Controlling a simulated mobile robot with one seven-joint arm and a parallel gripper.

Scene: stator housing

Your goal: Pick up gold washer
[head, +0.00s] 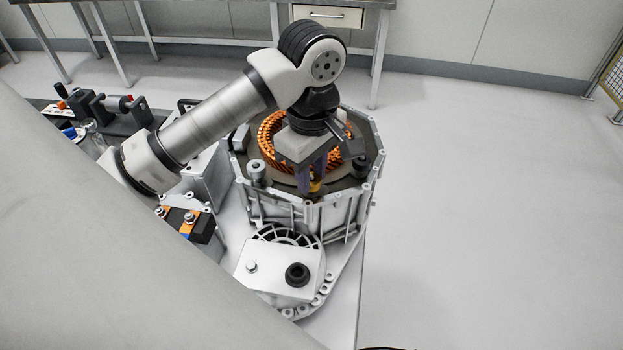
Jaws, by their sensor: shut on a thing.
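My gripper (312,182) points down over the near part of the stator housing (285,213). A small gold piece, which looks like the gold washer (315,186), shows between the fingertips. My gripper is shut on it. The fingers and the gripper body hide much of the washer. I cannot tell whether it touches the dark top face of the housing or is just above it.
A ring of copper windings (268,135) lies inside the housing behind my gripper. A small grey cylinder (256,170) stands on the housing's left rim. Tools lie on a dark bench (125,135) at left. The floor (480,200) at right is clear.

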